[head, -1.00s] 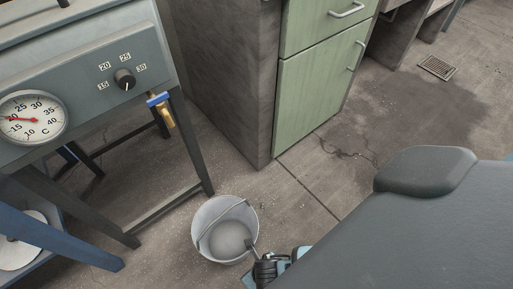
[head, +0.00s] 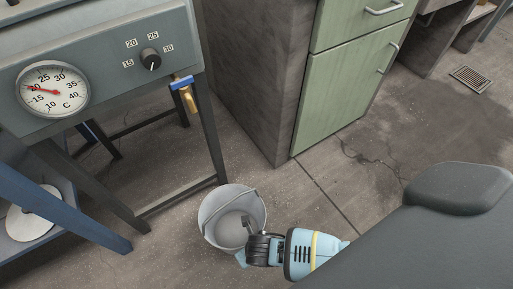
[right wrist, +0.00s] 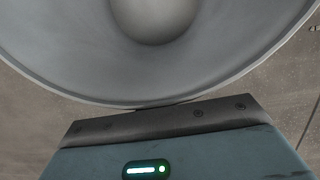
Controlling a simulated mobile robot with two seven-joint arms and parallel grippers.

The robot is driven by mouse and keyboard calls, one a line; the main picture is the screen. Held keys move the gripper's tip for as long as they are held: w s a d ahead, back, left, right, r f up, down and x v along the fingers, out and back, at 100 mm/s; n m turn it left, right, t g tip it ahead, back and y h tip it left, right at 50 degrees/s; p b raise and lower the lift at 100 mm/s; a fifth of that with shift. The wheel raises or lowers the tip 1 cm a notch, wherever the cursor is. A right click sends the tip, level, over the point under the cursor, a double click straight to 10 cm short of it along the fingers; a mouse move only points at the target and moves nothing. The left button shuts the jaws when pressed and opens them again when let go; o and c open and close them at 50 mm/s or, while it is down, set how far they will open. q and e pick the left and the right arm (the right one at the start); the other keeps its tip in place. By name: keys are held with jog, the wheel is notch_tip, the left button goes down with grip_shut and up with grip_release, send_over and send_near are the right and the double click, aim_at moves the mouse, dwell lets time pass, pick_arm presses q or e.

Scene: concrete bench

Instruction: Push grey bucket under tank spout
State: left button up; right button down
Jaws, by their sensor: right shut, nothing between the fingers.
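The grey bucket (head: 209,228) stands upright on the floor, with its wire handle lying across its open top. It is just in front of the right front leg of the tank's stand. The tank (head: 108,62) has a brass spout (head: 189,101) with a blue lever low on its right side; the bucket is lower and nearer me. My right gripper (head: 248,229) is shut and empty at the bucket's near right side, overlapping its rim. The right wrist view shows the bucket's rim (right wrist: 60,91) right against the gripper body; contact is unclear and the fingertips are hidden. My left gripper is out of view.
The stand's dark leg (head: 212,140) and low crossbar (head: 180,198) are close behind the bucket. A blue frame (head: 80,226) with a shelf is at the left. A green-fronted cabinet (head: 340,85) stands behind right. Floor is open between cabinet and my arm.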

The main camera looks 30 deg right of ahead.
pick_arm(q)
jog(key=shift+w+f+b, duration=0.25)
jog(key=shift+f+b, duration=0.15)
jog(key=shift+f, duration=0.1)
pick_arm(e)
jog(key=w, duration=0.5)
jog(key=shift+a, duration=0.15)
pick_arm(q)
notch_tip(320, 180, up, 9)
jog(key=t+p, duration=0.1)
jog(key=p, duration=0.7)
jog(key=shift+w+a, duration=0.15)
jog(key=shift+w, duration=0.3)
pick_arm(e)
jog(key=s+r, duration=0.6)
jog(key=r, duration=0.3)
jog(key=shift+s+d+r, duration=0.25)
jog(key=shift+r, duration=0.15)
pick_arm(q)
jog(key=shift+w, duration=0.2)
